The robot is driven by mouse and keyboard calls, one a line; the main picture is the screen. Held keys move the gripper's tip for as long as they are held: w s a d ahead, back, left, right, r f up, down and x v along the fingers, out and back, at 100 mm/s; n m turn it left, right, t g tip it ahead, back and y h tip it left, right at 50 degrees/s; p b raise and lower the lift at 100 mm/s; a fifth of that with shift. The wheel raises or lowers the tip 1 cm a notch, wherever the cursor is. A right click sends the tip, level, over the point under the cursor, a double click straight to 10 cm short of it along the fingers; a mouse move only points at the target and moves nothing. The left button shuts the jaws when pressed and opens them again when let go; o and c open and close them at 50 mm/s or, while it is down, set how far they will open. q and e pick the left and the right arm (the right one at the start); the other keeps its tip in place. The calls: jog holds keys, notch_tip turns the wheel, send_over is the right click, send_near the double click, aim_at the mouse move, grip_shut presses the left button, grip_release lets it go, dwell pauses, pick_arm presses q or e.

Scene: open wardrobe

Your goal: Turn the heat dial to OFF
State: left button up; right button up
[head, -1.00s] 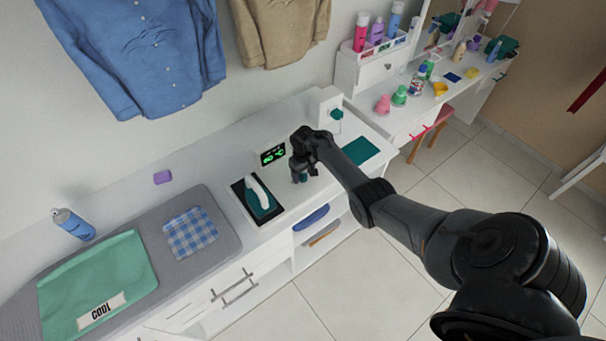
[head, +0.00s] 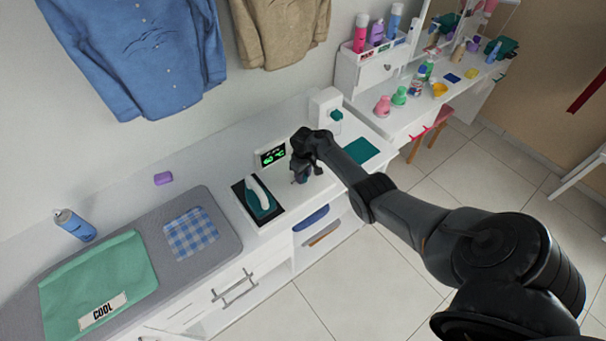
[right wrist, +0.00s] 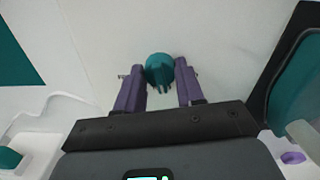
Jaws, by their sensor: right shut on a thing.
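The heat dial is a round teal knob (right wrist: 160,70) in the right wrist view, standing on the white counter. My right gripper (right wrist: 160,76) is shut on it, with one purple finger on each side. In the head view my right gripper (head: 302,174) is low over the counter, just right of the iron, and mostly hides the dial. A small display (head: 272,156) with green digits stands behind; it seems to read 60 °C. I cannot make out a pointer or OFF mark on the dial. My left gripper is not in view.
A teal and white iron (head: 261,199) rests on a dark plate left of the gripper. A white box with a teal plug (head: 336,115) stands behind right, and a teal mat (head: 363,151) lies to the right. A grey ironing pad (head: 220,228) with cloths is further left.

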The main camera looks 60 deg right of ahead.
jog(key=n, duration=0.2)
jog(key=shift+n, duration=0.4)
jog(key=n, duration=0.2)
jog(key=shift+n, duration=0.4)
jog(key=n, duration=0.3)
jog(key=shift+f, duration=0.1)
jog(key=shift+n+b, duration=0.55)
jog(key=shift+n, duration=0.75)
jog(key=o, duration=1)
jog(key=shift+o, duration=0.2)
